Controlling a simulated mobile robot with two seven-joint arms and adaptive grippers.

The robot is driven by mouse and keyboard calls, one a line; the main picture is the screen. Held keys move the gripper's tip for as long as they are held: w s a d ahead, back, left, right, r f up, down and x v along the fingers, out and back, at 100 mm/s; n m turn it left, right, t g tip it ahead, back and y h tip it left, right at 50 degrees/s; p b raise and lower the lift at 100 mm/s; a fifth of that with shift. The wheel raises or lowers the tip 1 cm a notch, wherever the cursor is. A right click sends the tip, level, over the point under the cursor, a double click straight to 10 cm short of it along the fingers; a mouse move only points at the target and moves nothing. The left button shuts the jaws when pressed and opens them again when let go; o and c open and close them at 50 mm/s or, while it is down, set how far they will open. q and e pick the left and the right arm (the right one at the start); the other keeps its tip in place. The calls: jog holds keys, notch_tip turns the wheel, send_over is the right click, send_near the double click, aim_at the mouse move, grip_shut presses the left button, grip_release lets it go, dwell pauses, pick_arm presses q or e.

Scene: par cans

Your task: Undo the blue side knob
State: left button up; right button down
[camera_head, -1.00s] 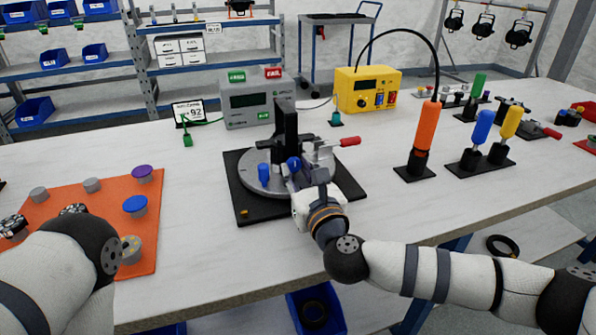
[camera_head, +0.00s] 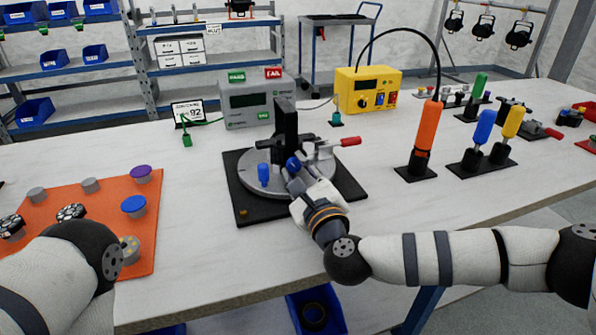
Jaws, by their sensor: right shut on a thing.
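A black bracket (camera_head: 287,130) stands upright on a round grey plate (camera_head: 246,184) on a black base in the middle of the table. A blue knob (camera_head: 293,163) sits low at the bracket's side. A second blue piece (camera_head: 263,172) stands on the plate to its left. My right gripper (camera_head: 296,177) is at the first blue knob, shut on it; its fingers are small and partly hidden by my wrist. My left arm is at the lower left, and its gripper does not show.
A red-handled clamp (camera_head: 349,142) is close at the right of the bracket. An orange mat (camera_head: 92,196) with several knobs lies left. Testers are behind.

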dwell(0.5)
jog(key=c, duration=1.3)
grip_release()
jog(key=shift+f, duration=0.1)
